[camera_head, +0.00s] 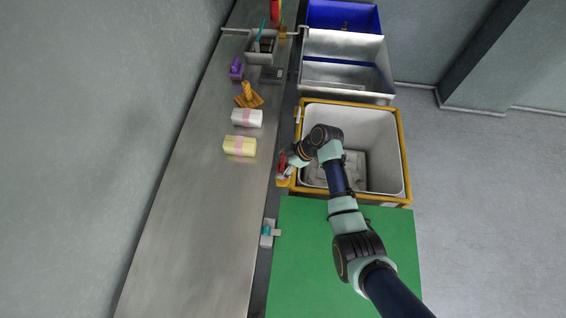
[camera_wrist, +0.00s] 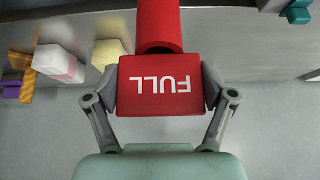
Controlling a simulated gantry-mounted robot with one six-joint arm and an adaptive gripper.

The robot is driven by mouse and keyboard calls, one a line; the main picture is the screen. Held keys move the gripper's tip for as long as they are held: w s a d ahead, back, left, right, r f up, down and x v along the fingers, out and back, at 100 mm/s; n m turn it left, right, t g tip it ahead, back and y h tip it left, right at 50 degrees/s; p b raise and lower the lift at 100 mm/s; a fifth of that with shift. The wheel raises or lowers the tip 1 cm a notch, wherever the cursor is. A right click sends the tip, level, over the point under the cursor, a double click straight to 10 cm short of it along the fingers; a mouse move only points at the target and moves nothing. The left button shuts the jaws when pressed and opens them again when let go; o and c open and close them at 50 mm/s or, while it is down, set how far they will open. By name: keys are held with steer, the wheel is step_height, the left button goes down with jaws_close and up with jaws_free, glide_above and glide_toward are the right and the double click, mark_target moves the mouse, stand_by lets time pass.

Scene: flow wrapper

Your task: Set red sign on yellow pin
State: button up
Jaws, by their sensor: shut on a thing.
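My gripper (camera_wrist: 166,88) is shut on the red sign (camera_wrist: 160,103), its two fingers on the sign's left and right edges. The sign reads "FULL", upside down in the wrist view. A red round sleeve (camera_wrist: 160,25) joins the sign and runs out at the top edge. In the head view my gripper (camera_head: 288,165) is at the conveyor-side rim of the yellow-edged crate, with the red sign (camera_head: 282,160) partly covered. A yellow piece (camera_head: 283,182) shows just below the sign; I cannot tell whether it is the pin or whether they touch. No pin shows in the wrist view.
A yellow-rimmed crate (camera_head: 405,150) lies under my arm. The steel table (camera_head: 190,220) bears a cream pack (camera_head: 240,146), a white pack (camera_head: 247,118), an orange brush (camera_head: 248,97) and a purple item (camera_head: 237,68). A grey bracket with teal (camera_head: 268,232) sits on the table edge.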

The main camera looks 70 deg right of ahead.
steer(key=shift+f+b, duration=1.35)
steer(key=shift+f, duration=0.5)
steer(key=shift+r, duration=0.1)
steer(key=shift+r+p, duration=0.7)
steer(key=shift+f+b, duration=0.4)
steer(key=shift+f, duration=0.05)
steer(key=shift+f+b, duration=0.35)
steer(key=shift+f, duration=0.1)
steer(key=o, duration=1)
